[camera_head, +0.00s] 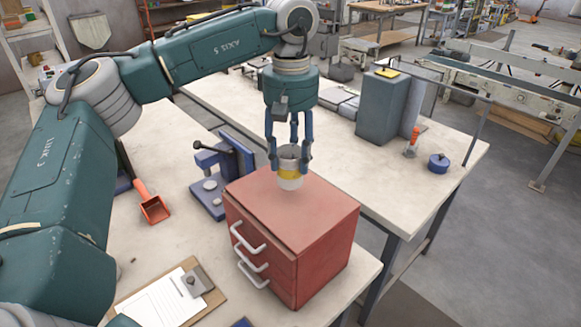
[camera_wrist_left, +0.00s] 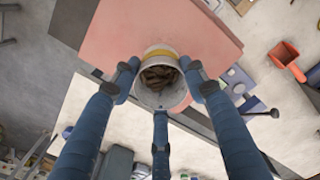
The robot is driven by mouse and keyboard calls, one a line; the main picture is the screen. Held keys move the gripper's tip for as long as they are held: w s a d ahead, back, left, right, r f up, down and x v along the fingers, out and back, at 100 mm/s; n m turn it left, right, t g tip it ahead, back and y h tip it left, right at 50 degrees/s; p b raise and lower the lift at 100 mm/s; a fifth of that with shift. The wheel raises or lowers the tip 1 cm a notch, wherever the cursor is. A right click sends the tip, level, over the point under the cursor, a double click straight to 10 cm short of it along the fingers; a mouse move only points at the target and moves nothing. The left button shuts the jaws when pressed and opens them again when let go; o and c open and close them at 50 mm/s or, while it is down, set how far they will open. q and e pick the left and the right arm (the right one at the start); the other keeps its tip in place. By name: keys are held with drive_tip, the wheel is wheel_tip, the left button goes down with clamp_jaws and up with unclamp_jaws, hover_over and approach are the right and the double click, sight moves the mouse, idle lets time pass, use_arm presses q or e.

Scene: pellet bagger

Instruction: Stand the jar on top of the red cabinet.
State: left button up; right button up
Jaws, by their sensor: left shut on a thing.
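The jar (camera_head: 290,180) is a small pale jar with a yellow band. My left gripper (camera_head: 290,157) points down with its fingers shut around the jar's upper part. The jar is upright over the far part of the red cabinet's top (camera_head: 295,215); I cannot tell whether its base touches. In the left wrist view the open jar (camera_wrist_left: 159,95) has dark brown contents and sits between the fingers of my left gripper (camera_wrist_left: 160,85). The cabinet top (camera_wrist_left: 145,30) lies below it, with its edge near the jar. My right gripper is not in view.
The cabinet stands on a pale bench (camera_head: 160,235). A blue clamp-like device (camera_head: 215,180) is close to its left, with an orange scoop (camera_head: 152,205) beyond. A clipboard (camera_head: 165,300) lies in front. The rest of the cabinet top is clear.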

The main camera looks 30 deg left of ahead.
sight(291, 170)
use_arm(q)
wheel_tip(291, 170, down, 2)
drive_tip(key=shift+s+f+p, duration=0.1)
drive_tip(key=shift+f+p, duration=0.1)
drive_tip(key=shift+p, duration=0.2)
drive_tip(key=shift+f, duration=0.8)
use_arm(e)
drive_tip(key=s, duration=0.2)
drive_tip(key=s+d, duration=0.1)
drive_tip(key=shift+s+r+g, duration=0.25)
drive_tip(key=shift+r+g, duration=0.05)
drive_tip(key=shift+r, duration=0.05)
